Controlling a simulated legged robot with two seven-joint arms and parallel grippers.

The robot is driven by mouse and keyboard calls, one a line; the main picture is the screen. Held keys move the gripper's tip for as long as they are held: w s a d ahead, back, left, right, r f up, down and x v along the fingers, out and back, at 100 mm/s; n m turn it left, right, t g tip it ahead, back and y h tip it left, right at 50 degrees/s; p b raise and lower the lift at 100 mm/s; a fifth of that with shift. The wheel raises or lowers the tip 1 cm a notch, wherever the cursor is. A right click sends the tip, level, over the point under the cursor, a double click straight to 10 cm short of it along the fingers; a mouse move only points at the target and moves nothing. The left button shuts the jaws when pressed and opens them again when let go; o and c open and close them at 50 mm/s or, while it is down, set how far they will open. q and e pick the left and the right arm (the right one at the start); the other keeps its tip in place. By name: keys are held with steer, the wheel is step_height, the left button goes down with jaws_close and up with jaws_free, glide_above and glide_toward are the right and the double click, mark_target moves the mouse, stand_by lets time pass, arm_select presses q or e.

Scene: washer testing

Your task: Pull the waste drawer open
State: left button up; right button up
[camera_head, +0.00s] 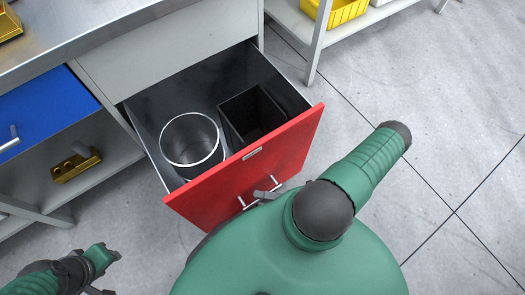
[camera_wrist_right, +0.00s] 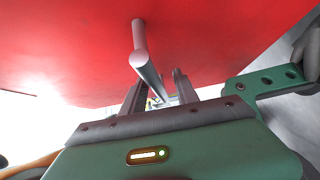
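The waste drawer (camera_head: 250,170) has a red front and stands pulled well out of the grey cabinet. Its silver bar handle (camera_head: 246,204) is on the front; in the right wrist view the handle (camera_wrist_right: 148,68) reaches down between my fingers. My right gripper (camera_head: 266,194) is at the handle, mostly hidden behind my arm in the head view. In the right wrist view my right gripper (camera_wrist_right: 158,85) has its fingers apart around the bar, with a gap showing beside it. My left arm's end (camera_head: 98,262) is at the lower left, away from the drawer; its fingers are unclear.
A round metal bin (camera_head: 191,143) and a black square bin (camera_head: 250,115) stand inside the drawer. A blue drawer (camera_head: 40,112) is at left, above a shelf with a gold-coloured part (camera_head: 76,165). A yellow crate (camera_head: 338,10) sits on a rack. Floor at right is clear.

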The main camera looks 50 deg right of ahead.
steer(key=shift+r, duration=0.1)
steer(key=shift+d, duration=0.1)
steer(key=p+v, duration=0.2)
steer(key=v, duration=1.4)
steer(key=shift+s, duration=0.45)
